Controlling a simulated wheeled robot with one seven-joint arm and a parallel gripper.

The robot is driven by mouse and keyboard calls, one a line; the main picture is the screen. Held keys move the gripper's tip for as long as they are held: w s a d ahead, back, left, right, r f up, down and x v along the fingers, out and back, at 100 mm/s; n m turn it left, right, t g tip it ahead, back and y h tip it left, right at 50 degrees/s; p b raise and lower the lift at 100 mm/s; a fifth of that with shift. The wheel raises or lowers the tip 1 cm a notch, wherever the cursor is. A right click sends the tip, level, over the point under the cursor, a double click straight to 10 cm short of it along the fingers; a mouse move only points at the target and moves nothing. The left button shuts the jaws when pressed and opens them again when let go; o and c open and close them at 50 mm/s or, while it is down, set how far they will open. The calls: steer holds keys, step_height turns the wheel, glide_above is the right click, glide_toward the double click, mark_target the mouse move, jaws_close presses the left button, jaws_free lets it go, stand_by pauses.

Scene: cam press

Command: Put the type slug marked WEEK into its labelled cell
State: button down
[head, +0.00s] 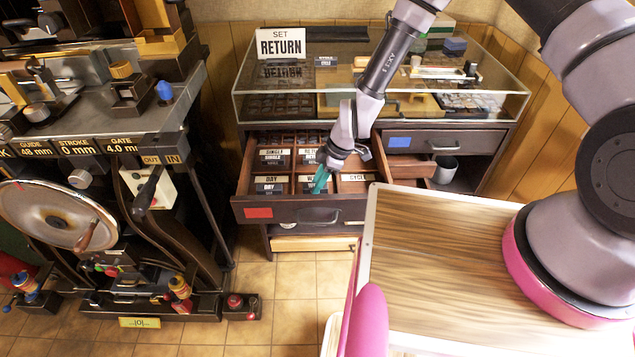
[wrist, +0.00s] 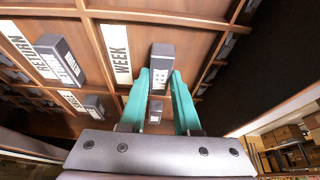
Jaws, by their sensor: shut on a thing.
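My gripper (head: 320,180) has teal fingers and points down into the open drawer (head: 290,214), over the front middle cell. In the wrist view its fingertips (wrist: 161,78) are shut on a dark grey type slug (wrist: 162,58). The slug's marking is too small to read. The white WEEK label (wrist: 117,52) lies just left of the slug in that view, in the same cell. In the head view the fingers hide the slug and part of that label. I cannot tell whether the slug touches the cell floor.
Other labelled cells include SINGLE (head: 273,157), DAY (head: 269,184) and CYCLE (head: 355,178). Another grey slug (wrist: 62,58) sits near the RETURN label (wrist: 30,48). Wooden dividers border the cells. A glass-topped case stands above, and a press (head: 110,200) stands at the left.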

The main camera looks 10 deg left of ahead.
steer(key=shift+f, duration=0.15)
steer(key=c, duration=0.6)
jaws_free()
